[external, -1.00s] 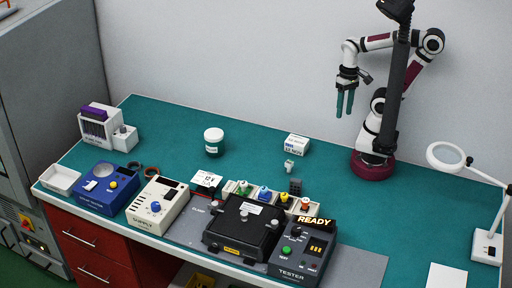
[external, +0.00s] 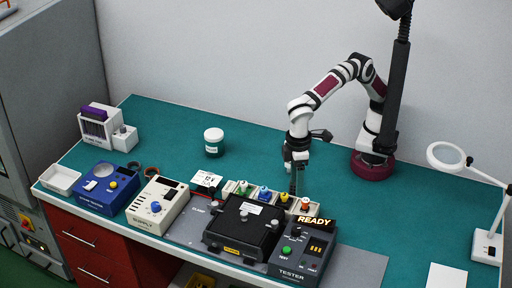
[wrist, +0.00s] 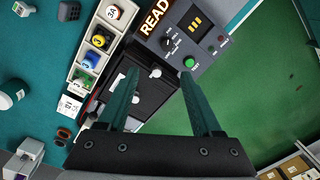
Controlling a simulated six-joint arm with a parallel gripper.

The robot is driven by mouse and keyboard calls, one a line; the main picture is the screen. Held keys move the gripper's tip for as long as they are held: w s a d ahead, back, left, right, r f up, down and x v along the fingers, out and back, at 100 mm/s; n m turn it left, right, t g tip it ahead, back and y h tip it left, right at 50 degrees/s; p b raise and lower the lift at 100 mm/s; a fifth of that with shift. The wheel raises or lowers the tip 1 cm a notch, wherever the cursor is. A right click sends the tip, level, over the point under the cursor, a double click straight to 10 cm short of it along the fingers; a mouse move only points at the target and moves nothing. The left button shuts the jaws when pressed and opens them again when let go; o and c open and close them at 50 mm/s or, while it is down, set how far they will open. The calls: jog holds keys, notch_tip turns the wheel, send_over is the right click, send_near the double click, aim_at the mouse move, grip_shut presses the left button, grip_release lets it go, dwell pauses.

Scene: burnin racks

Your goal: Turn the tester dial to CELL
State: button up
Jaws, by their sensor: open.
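The dark grey tester (external: 293,270) stands at the front of the bench with a lit READY sign above it. Its small dial (wrist: 169,45) shows in the wrist view as a black knob with a light mark, near a green button (wrist: 189,62). The lettering around the dial is too small to read, so I cannot tell its setting. My gripper (wrist: 158,76) is open and empty, with its green fingers pointing down. In the external view my gripper (external: 297,188) hangs above the bench, behind the tester and the row of parts.
A black lidded fixture (external: 240,228) stands directly left of the tester. Behind it is a tray (wrist: 77,72) of coloured parts. A cream supply box (external: 158,206) and a blue box (external: 106,190) are farther left. The bench right of the tester is mostly clear.

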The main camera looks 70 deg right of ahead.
aim_at(295, 225)
jog(key=f, duration=0.5)
jog(key=s+a+f, duration=0.1)
jog(key=f, duration=1)
jog(key=shift+s+a+f, duration=0.1)
jog(key=shift+s+a, duration=0.2)
jog(key=shift+a, duration=0.1)
grip_shut()
